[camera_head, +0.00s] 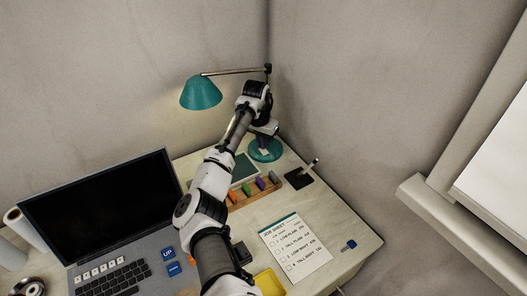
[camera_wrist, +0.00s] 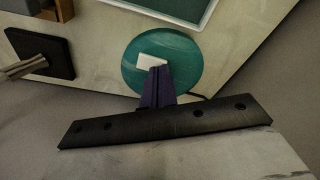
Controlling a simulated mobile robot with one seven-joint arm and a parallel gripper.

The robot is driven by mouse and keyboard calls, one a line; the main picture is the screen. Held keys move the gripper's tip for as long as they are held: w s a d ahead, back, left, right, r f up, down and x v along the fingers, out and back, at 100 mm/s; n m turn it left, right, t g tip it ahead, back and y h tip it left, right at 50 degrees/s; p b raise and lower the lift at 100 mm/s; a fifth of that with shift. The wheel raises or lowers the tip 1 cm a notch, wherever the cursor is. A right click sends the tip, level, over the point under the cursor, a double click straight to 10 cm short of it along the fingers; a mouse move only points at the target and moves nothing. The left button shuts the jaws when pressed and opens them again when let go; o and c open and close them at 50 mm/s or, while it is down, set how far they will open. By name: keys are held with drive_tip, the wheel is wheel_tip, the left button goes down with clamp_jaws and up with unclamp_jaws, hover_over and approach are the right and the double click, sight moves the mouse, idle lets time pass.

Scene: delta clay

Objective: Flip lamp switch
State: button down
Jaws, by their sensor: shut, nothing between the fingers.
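The desk lamp has a teal shade (camera_head: 201,92) on a thin arm at the back corner, with a faint warm glow beside the shade. Its round teal base (camera_head: 276,152) stands on the desk below, and shows in the wrist view (camera_wrist: 185,50). A white switch (camera_wrist: 148,61) sits on the base, partly covered by my fingertips in the wrist view. My gripper (camera_wrist: 160,70) is shut and empty, its purple fingers over the switch's right part. It also shows at the lamp base in the head view (camera_head: 263,146). I cannot tell whether the tips touch the switch.
A black square block (camera_head: 299,175) with a light rod stands right of the base. A wooden tray (camera_head: 270,187) of coloured pieces and a teal-edged book (camera_head: 243,169) lie in front. A laptop (camera_head: 100,205) and job sheet (camera_head: 296,243) are nearer. Walls close the back corner.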

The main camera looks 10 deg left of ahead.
drive_tip(key=shift+f, duration=0.2)
drive_tip(key=shift+r+p, duration=3.15)
drive_tip(key=shift+r, duration=0.4)
